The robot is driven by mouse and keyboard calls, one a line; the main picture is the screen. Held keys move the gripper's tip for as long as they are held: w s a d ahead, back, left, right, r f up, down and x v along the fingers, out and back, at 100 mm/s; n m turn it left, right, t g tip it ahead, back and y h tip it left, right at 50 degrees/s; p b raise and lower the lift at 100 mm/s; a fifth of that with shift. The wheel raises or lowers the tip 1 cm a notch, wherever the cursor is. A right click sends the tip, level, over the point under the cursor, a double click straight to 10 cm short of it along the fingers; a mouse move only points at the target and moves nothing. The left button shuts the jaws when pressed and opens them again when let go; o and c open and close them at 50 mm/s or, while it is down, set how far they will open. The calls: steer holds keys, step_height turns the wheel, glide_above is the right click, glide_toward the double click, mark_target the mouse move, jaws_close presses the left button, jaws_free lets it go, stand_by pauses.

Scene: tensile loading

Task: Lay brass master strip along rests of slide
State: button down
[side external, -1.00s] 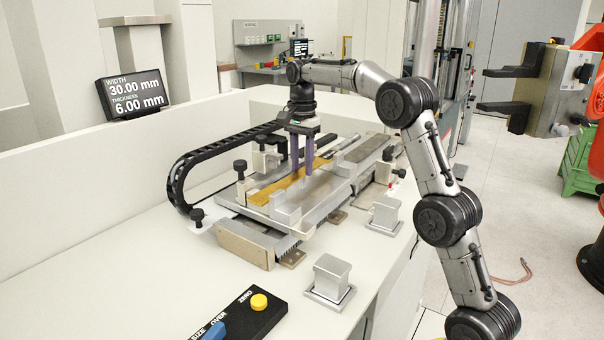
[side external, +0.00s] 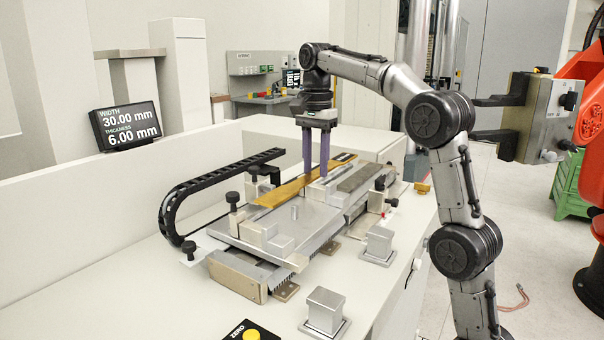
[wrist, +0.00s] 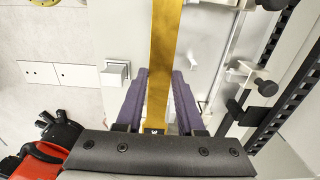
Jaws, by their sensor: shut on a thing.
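The brass master strip (side external: 290,188) is a long flat gold bar above the back side of the slide (side external: 315,218) in the side view. My gripper (side external: 316,172) is shut on the strip, with its purple fingers pointing down. In the wrist view the strip (wrist: 164,45) runs lengthwise between the purple fingers (wrist: 161,85). The slide is a silver plate with pale blocks at its near end (side external: 262,231) and a small upright post (side external: 295,212). The strip looks raised above the plate, but I cannot tell by how much. Its far end shows a dark mark.
A black cable chain (side external: 185,185) curves at left, near black-knobbed clamps (side external: 232,199). A grey flat bar (side external: 360,178) lies at right on the fixture. Two silver block pedestals (side external: 325,310) stand in front. A display (side external: 127,122) reads 30.00 and 6.00 mm.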

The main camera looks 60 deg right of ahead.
steer(key=s+a+f, duration=0.1)
steer(key=s+a, duration=0.3)
steer(key=s, duration=0.9)
steer(key=s+a+f, duration=0.1)
steer(key=s+a, duration=0.4)
steer(key=s, duration=0.7)
steer(key=w+d+f, duration=0.3)
steer(key=w+f, duration=0.3)
steer(key=w+d+f, duration=0.3)
steer(key=w+f, duration=0.3)
steer(key=f, duration=0.1)
steer(key=shift+w, duration=0.2)
steer(key=shift+f, duration=0.15)
steer(key=c, duration=0.5)
jaws_free()
steer(key=shift+f, duration=0.1)
